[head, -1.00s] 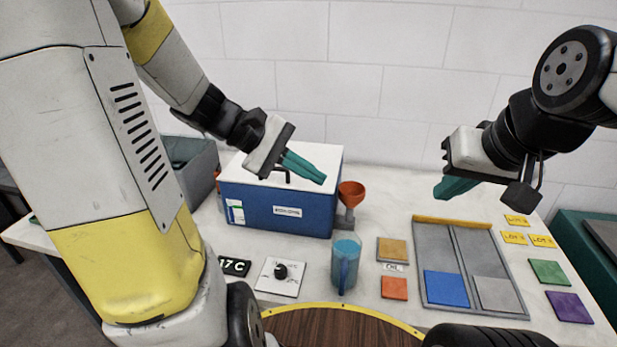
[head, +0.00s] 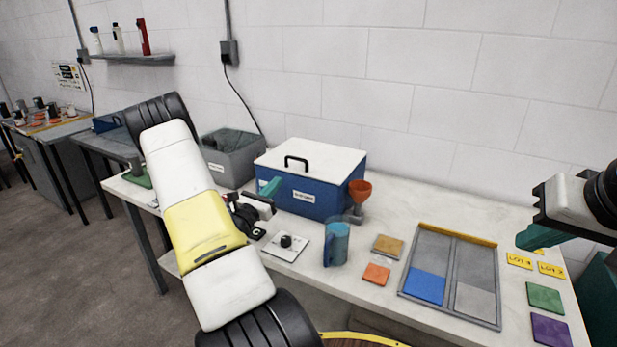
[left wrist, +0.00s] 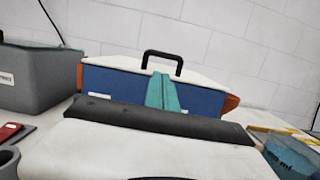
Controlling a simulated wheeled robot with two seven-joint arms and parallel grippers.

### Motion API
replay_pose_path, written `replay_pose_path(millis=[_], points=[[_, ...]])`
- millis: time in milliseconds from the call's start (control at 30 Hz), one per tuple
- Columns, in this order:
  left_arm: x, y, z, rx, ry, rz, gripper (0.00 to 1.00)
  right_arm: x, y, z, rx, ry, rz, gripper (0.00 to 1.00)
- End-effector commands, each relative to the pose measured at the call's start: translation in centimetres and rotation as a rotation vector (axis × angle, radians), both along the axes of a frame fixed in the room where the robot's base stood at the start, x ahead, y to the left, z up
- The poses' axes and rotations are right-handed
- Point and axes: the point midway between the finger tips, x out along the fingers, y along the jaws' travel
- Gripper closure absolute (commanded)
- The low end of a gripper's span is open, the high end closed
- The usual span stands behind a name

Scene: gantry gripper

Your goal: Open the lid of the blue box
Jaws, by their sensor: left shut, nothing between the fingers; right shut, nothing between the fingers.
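The blue box (head: 308,196) stands on the table against the wall. Its white lid (head: 325,156) lies flat on top, closed, with a black handle (head: 296,162) standing up on it. My left gripper (head: 270,187) is shut and empty, low in front of the box's front face near its left end. In the left wrist view the left gripper's teal fingers (left wrist: 162,92) point at the blue front of the box (left wrist: 115,84), with the handle (left wrist: 162,57) above and beyond them. I cannot tell whether they touch it. My right gripper (head: 537,237) is shut and empty at the far right, away from the box.
A grey bin (head: 232,158) stands left of the box. An orange funnel (head: 360,189) is close at its right. A blue jug (head: 336,244) and a dial plate (head: 286,245) are in front. A divided tray (head: 451,275) lies to the right.

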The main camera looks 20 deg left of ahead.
Motion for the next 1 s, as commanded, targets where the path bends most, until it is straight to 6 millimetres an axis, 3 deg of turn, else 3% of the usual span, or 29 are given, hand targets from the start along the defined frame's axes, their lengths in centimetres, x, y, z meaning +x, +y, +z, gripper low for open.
replay_pose_path(millis=[300,500,1000], points=[[5.7,-0.7,1.3,0.003,-0.002,-0.006,1.0,0.0,0.0,0.0,0.0,0.0,0.0,1.0],[7.9,-0.9,1.7,0.002,-0.001,-0.006,1.0,0.0,0.0,0.0,0.0,0.0,0.0,1.0],[8.5,-0.9,1.9,0.003,0.002,-0.004,1.0,0.0,0.0,0.0,0.0,0.0,0.0,1.0]])
